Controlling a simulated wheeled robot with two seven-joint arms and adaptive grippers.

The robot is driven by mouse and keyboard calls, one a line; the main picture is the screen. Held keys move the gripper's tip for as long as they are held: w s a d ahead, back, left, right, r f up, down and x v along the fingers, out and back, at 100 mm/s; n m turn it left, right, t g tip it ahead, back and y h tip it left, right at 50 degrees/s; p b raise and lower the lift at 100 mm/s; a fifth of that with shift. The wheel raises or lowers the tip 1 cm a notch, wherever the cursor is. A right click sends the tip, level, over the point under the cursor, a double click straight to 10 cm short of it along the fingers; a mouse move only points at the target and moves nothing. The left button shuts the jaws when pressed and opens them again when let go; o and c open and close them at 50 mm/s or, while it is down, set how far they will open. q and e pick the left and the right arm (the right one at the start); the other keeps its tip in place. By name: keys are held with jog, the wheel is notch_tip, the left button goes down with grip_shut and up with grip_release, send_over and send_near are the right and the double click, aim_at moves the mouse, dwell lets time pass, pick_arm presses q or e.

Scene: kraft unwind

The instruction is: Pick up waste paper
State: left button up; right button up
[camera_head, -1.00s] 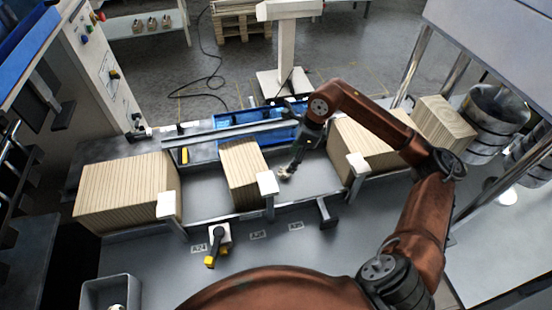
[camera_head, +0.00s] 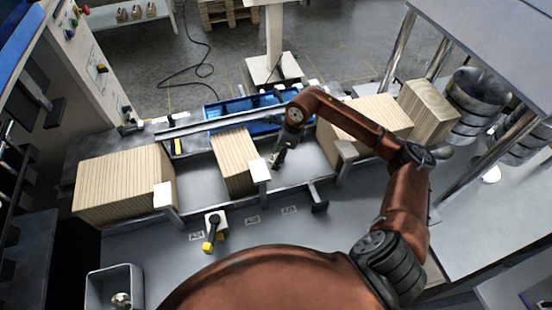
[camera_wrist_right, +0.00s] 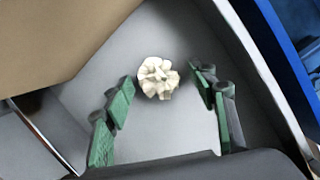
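A crumpled ball of off-white waste paper (camera_wrist_right: 158,78) lies on a grey surface in the right wrist view, just ahead of and between my right gripper's fingertips. My right gripper (camera_wrist_right: 161,92) is open, with green pads on both sides and a gap to the paper. In the head view my right gripper (camera_head: 276,160) points down into the grey bay right of the middle wooden block; the paper is not clearly visible there. A grey bin (camera_head: 92,290) at the lower left holds a small pale crumpled-looking item (camera_head: 121,300). My left gripper is not in view.
The middle wooden block (camera_head: 234,160) stands close left of my right gripper, and another block (camera_head: 365,120) stands to its right. A blue tray (camera_head: 240,108) lies behind. A metal rail with upright posts (camera_head: 264,182) runs along the front. A yellow-tipped black handle (camera_head: 211,235) stands in front.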

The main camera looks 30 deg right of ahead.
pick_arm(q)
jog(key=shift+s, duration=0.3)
pick_arm(e)
jog(key=c, duration=0.7)
jog(key=shift+c, duration=0.2)
